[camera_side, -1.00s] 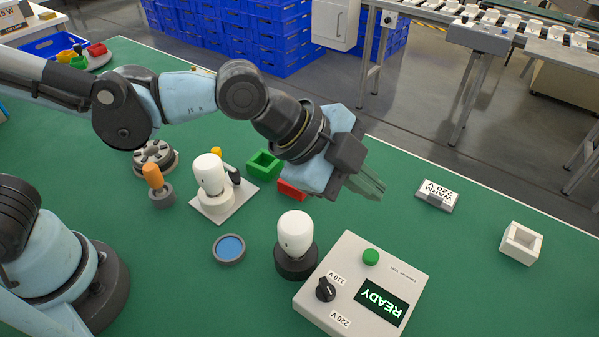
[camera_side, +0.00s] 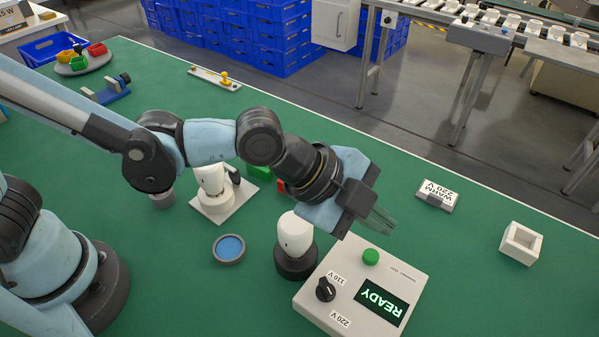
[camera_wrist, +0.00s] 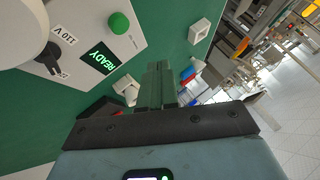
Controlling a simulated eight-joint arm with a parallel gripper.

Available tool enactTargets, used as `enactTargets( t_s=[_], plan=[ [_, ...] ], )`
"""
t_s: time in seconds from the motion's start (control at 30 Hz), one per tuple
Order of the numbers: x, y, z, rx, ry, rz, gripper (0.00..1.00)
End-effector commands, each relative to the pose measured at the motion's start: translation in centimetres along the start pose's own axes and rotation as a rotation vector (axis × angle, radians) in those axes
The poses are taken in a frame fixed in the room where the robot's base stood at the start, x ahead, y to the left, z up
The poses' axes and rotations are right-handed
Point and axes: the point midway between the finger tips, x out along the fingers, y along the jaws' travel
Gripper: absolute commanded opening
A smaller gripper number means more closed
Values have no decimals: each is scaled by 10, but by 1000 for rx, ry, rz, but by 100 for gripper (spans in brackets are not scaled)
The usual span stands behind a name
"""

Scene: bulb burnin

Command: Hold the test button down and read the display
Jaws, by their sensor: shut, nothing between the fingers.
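The tester box (camera_side: 340,270) is light grey and lies on the green bench at the lower right. Its green button (camera_side: 370,257) is up on the far part of its top and also shows in the wrist view (camera_wrist: 119,23). Its display (camera_side: 380,302) reads READY in green. A black knob (camera_side: 325,289) sits between the 110 V and 220 V labels. A white bulb (camera_side: 295,234) stands in a black socket beside the box. My gripper (camera_side: 384,222) is shut and empty, in the air above and beyond the button, not touching it.
A block labelled WARM 220 V (camera_side: 436,194) and a white square holder (camera_side: 520,243) lie to the right. A blue-topped round dish (camera_side: 229,248) is left of the bulb. Another white bulb (camera_side: 211,181) stands on a plate behind.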

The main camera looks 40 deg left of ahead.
Motion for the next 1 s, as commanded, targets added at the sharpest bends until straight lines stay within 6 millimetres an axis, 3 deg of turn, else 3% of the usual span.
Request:
enactTargets(
  t_s=[0.4,1.0],
  plan=[
    [31,22,23,0,0,0,0],
    [34,26,25,0,0,0,0]
  ],
)
